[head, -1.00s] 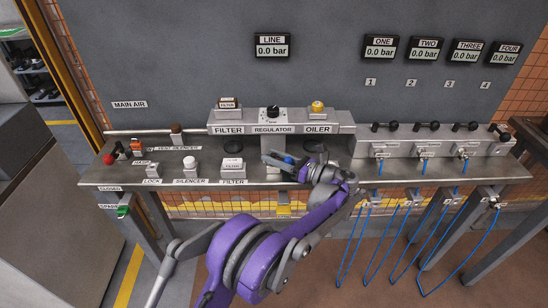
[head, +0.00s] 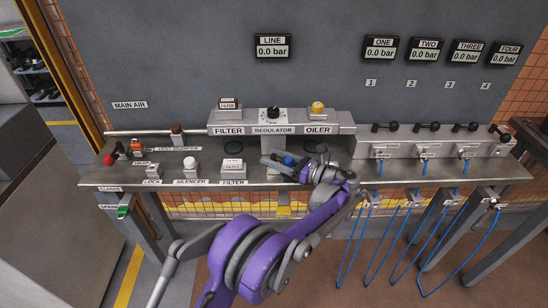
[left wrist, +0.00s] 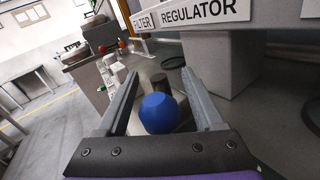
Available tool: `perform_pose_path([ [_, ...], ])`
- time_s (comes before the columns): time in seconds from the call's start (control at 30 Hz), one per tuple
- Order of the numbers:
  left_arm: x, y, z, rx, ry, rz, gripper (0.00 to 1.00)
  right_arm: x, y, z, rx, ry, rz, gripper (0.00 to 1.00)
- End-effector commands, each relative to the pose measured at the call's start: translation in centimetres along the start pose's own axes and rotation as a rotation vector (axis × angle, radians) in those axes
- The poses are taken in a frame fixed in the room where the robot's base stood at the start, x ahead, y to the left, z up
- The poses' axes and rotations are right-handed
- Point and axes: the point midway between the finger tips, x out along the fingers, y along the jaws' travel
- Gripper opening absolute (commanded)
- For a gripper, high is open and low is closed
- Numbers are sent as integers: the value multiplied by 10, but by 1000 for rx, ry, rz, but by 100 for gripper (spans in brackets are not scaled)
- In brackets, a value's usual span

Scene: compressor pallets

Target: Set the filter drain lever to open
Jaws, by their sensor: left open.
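My left gripper (head: 273,159) is at the bench front below the regulator block, its jaws open. A blue rounded knob (head: 289,160) is beside it; in the left wrist view the blue knob (left wrist: 160,113) sits between the two open fingers (left wrist: 160,80), and I cannot tell whether they touch it. No label on the knob can be read, so I cannot tell whether it is the filter drain lever. The filter block (head: 228,129) is up and to the left of the gripper. My right gripper is not in view.
A white block labelled FILTER (head: 234,166) and a white silencer (head: 190,168) stand left of the gripper. A green handle (head: 123,211) hangs at the bench's left end near two small labels. Black-handled valves (head: 434,126) line the right. Blue hoses (head: 400,220) hang below them.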

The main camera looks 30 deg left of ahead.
Motion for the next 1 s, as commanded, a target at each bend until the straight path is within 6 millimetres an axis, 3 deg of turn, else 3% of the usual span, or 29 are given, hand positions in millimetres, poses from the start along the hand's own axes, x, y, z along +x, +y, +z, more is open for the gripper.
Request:
perform_pose_path([
  [0.53,-94,0,1,0,0,-2,69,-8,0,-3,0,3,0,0],
  [0.7,-104,0,0,0,0,-1,69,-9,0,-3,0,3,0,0],
  [1.0,-105,0,0,0,0,0,68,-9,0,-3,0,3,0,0],
])
